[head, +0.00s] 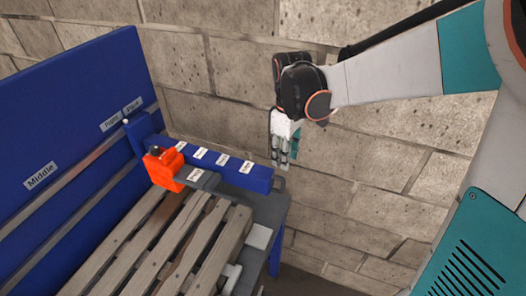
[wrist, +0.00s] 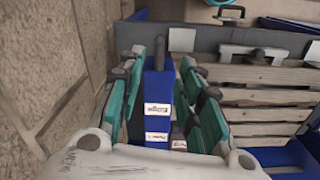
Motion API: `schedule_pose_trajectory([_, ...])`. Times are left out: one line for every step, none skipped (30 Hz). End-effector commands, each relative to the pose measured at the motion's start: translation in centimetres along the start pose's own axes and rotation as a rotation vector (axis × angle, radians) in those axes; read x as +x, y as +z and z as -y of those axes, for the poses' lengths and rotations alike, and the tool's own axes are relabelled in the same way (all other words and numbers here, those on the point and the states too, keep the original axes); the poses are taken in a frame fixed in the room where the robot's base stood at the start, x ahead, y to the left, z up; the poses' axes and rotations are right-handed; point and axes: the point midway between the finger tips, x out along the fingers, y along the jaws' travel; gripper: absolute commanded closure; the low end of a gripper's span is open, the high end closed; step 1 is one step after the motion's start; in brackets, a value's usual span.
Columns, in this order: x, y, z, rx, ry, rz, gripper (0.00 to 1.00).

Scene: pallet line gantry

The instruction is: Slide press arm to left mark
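The press arm is a blue beam (head: 235,174) with small white labels, reaching out from a rail (head: 75,168) on a tall blue panel. An orange block (head: 164,168) sits on the beam near the rail. The panel carries a "Middle" label (head: 41,176) and two smaller labels (head: 120,114) near the beam's rail end; I cannot read these surely. No label readable as left shows. My gripper (head: 283,160) hangs by the beam's free end, fingers down. In the wrist view, my open gripper (wrist: 161,60) has teal fingers on both sides of the blue beam (wrist: 157,85); contact is unclear.
A slatted wooden pallet (head: 165,245) lies below the beam, on a grey and blue frame (head: 265,212). A stone block wall (head: 375,190) stands close behind my gripper. The wrist view also shows the pallet (wrist: 265,95) to the right of the fingers.

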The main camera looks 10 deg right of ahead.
Motion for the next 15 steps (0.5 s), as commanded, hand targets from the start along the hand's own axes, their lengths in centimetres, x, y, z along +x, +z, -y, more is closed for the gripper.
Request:
schedule_pose_trajectory([0.5,0.0,0.0,0.0,0.0,0.0,0.67])
schedule_pose_trajectory([0.8,0.0,0.0,0.0,0.0,0.0,0.67])
schedule_pose_trajectory([1.4,0.0,0.0,0.0,0.0,0.0,0.67])
schedule_pose_trajectory([1.9,0.0,0.0,0.0,0.0,0.0,0.67])
schedule_pose_trajectory([2.4,0.0,0.0,0.001,0.0,0.0,0.67])
schedule_pose_trajectory([3.1,0.0,0.0,0.001,0.0,0.0,0.67])
schedule_pose_trajectory([3.7,0.0,0.0,0.001,0.0,0.0,0.67])
schedule_pose_trajectory([4.3,0.0,0.0,0.001,0.0,0.0,0.67])
schedule_pose_trajectory([5.1,0.0,0.0,0.001,0.0,0.0,0.67])
schedule_pose_trajectory([5.7,0.0,0.0,0.001,0.0,-0.001,0.67])
schedule_pose_trajectory([6.3,0.0,0.0,0.001,0.001,-0.001,0.67])
schedule_pose_trajectory([7.1,0.0,0.0,0.002,0.001,-0.001,0.67])
schedule_pose_trajectory([7.7,0.0,0.0,0.002,0.001,-0.001,0.67])
schedule_pose_trajectory([8.3,0.0,0.0,0.002,0.001,-0.001,0.67])
schedule_pose_trajectory([9.1,0.0,0.0,0.002,0.001,-0.001,0.67])
